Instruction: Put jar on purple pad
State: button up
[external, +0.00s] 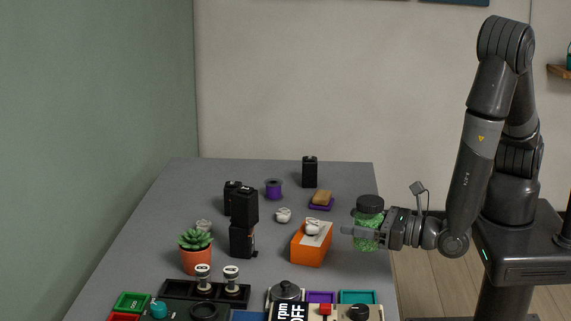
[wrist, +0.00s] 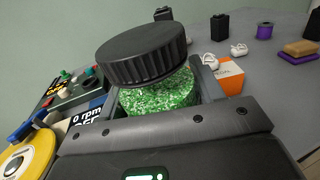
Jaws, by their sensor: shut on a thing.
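The jar (external: 369,208) has a black ribbed lid and green speckled contents. My gripper (external: 362,233) is shut on its body, near the right edge of the table. In the wrist view, the jar (wrist: 160,98) fills the space between the fingers, lid uppermost and clear of them. I cannot tell whether its base touches the table. A purple pad (external: 321,297) lies at the front of the table, left of and nearer the camera than the jar, beside a teal pad (external: 360,296). The front pads are partly hidden by other things.
An orange box (external: 308,250) with a white item on top stands just left of the jar. A sponge (external: 322,197) sits on a small purple base farther back. A black kettle-like object (external: 286,291), controls and a potted succulent (external: 196,257) crowd the front.

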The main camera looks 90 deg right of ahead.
jog(key=shift+r, duration=0.35)
jog(key=shift+w+d+r, duration=0.1)
jog(key=shift+w+d, duration=0.1)
jog(key=shift+d, duration=0.15)
jog(key=w+d+r+m+g+h, duration=0.1)
jog(key=w+d+h, duration=0.15)
jog(key=d, duration=0.35)
jog(key=w+d+r+m+h, duration=0.1)
jog(key=w+d, duration=0.2)
jog(key=d, duration=0.3)
jog(key=s+d+r+m+g+h, duration=0.1)
jog(key=s+d+m+g+h, duration=0.2)
jog(key=d, duration=1.4)
jog(key=s+d+r+m+g+h, duration=0.2)
jog(key=d+g+h, duration=0.1)
jog(key=d, duration=1.4)
send_over(318, 191)
notch_tip(318, 191, down, 7)
jog(key=shift+a+f, duration=0.1)
jog(key=shift+f, duration=2.05)
